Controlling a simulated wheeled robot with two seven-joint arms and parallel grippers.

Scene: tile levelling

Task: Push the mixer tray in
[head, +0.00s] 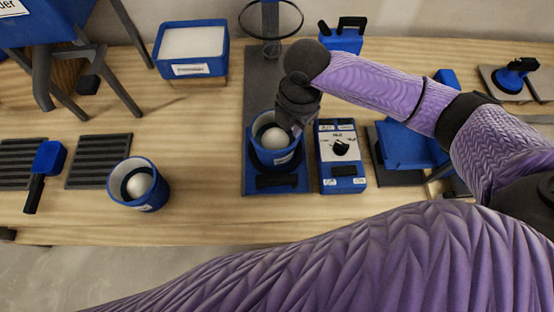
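The mixer tray (249,186) is a blue plate with a dark handle bar at its front. It sits at the front end of a dark base strip (262,85) near the table's front edge. A blue bucket (274,160) with a white round thing inside stands on it. My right gripper (297,127) points down at the bucket's back right rim and hides part of it. I cannot tell if it touches the rim or if its fingers are open. My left gripper is not in view.
A control box (342,180) with a dial stands close to the tray's right. Another blue bucket (138,184) stands to the left. A ring on a post (271,20) rises at the base's far end. A blue bin (192,45) stands at the back left.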

